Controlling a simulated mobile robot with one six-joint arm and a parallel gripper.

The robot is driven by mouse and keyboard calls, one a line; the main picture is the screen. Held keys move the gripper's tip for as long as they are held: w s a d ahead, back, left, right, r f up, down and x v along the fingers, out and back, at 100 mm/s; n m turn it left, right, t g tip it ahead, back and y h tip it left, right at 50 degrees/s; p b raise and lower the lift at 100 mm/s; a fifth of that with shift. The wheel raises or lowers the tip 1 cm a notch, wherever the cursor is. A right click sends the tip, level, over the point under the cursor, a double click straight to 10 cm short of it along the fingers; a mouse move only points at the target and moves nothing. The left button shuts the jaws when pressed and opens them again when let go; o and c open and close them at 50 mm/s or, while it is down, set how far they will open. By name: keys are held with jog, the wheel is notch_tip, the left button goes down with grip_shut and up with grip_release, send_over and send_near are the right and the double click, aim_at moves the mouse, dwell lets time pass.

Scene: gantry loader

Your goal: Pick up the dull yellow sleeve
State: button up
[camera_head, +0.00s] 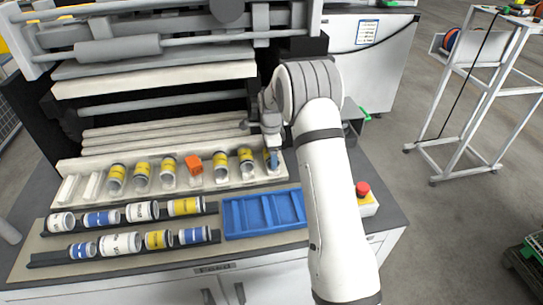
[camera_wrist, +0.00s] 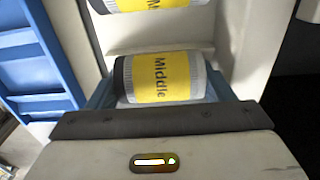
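In the wrist view a sleeve (camera_wrist: 160,78) with a yellow band marked "Middle" and pale ends lies between the blue fingers of my gripper (camera_wrist: 162,92). One finger is at each end of it, with no clear gap; I cannot tell whether they press on it. In the head view my gripper (camera_head: 271,158) is down at the right end of the pale rack (camera_head: 235,194), and that sleeve is mostly hidden there. Several other yellow-banded sleeves (camera_head: 246,157) stand in the rack to the left; another such sleeve (camera_wrist: 150,4) shows at the top of the wrist view.
An orange block (camera_head: 194,165) sits among the rack's sleeves. A blue tray (camera_head: 232,217) with empty compartments lies in front. Dark racks (camera_head: 215,236) at left hold white, blue and yellow sleeves. A red button (camera_head: 362,188) is right of my arm. The machine stands behind.

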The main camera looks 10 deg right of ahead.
jog(key=c, duration=0.6)
jog(key=shift+r, duration=0.15)
